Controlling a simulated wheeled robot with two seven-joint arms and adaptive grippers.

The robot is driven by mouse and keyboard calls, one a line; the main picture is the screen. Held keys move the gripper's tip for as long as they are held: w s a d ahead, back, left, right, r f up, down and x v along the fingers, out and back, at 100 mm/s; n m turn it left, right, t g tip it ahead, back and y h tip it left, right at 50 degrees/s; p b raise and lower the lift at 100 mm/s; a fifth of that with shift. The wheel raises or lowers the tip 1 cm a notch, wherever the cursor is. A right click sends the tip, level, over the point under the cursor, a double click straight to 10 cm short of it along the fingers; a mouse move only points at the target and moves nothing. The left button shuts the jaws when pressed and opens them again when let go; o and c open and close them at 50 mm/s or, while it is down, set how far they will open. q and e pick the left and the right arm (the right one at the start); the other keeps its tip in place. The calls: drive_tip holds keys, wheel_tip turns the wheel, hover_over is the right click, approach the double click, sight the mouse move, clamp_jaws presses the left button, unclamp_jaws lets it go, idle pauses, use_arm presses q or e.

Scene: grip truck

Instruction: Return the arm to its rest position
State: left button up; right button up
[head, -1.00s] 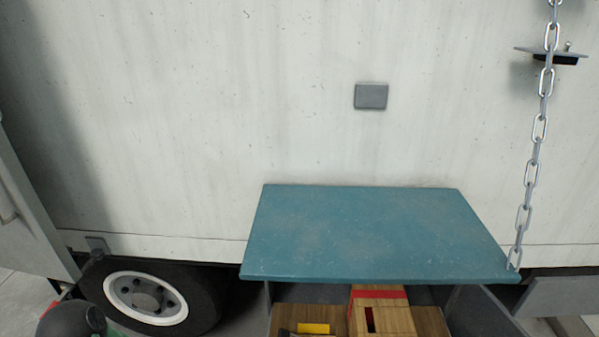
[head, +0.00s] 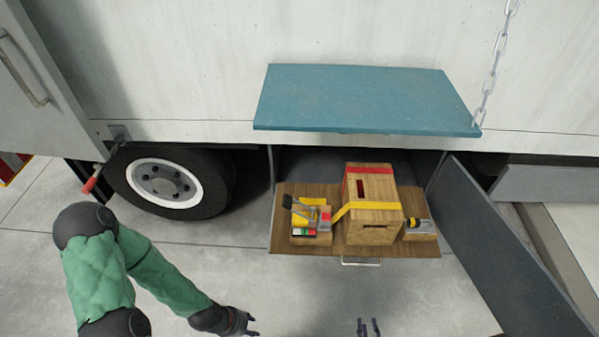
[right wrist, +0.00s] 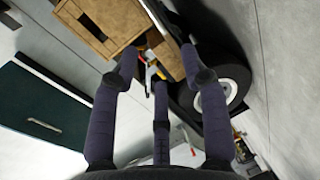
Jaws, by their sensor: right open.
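My left arm, in green padding, comes in from the left in the head view and hangs low over the paved ground. Its gripper (head: 250,325) is at the bottom edge, with the small fingertips apart and nothing visible between them. My right gripper (head: 368,327) shows only its fingertips at the bottom edge, in front of and below the pulled-out wooden tray (head: 285,240). In the right wrist view the right gripper's fingers (right wrist: 158,75) are spread and empty. They are apart from the wooden crate (right wrist: 112,22). My right arm is hidden in the head view.
The tray carries the crate (head: 370,228) with red and yellow straps and smaller strapped tools. A teal shelf (head: 365,100) hangs above on a chain (head: 490,75). A grey door (head: 510,245) stands open at right. A wheel (head: 165,182) is at left. Paving in front is clear.

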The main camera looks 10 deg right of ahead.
drive_tip(key=w+a+r+m+g+y, duration=0.1)
drive_tip(key=w+a+m+g+y, duration=0.25)
drive_tip(key=w, duration=0.25)
drive_tip(key=w+a+m+g+y, duration=0.3)
drive_tip(key=w+m+g, duration=0.15)
drive_tip(key=w, duration=0.25)
use_arm(q)
drive_tip(key=shift+w+r+p, duration=0.35)
drive_tip(key=shift+r+p, duration=0.2)
drive_tip(key=shift+p, duration=0.1)
use_arm(e)
drive_tip(key=s+a+r+m+g, duration=0.3)
drive_tip(key=s+a+r+m, duration=0.1)
drive_tip(key=a+r, duration=0.2)
drive_tip(key=s+a+r+m+g, duration=0.3)
drive_tip(key=s+a+r+m, duration=0.1)
drive_tip(key=r, duration=0.4)
drive_tip(key=a+m+y, duration=0.1)
drive_tip(key=a, duration=0.1)
drive_tip(key=shift+a+r+g, duration=0.15)
drive_tip(key=shift+a+g, duration=0.15)
drive_tip(key=shift+a, duration=0.1)
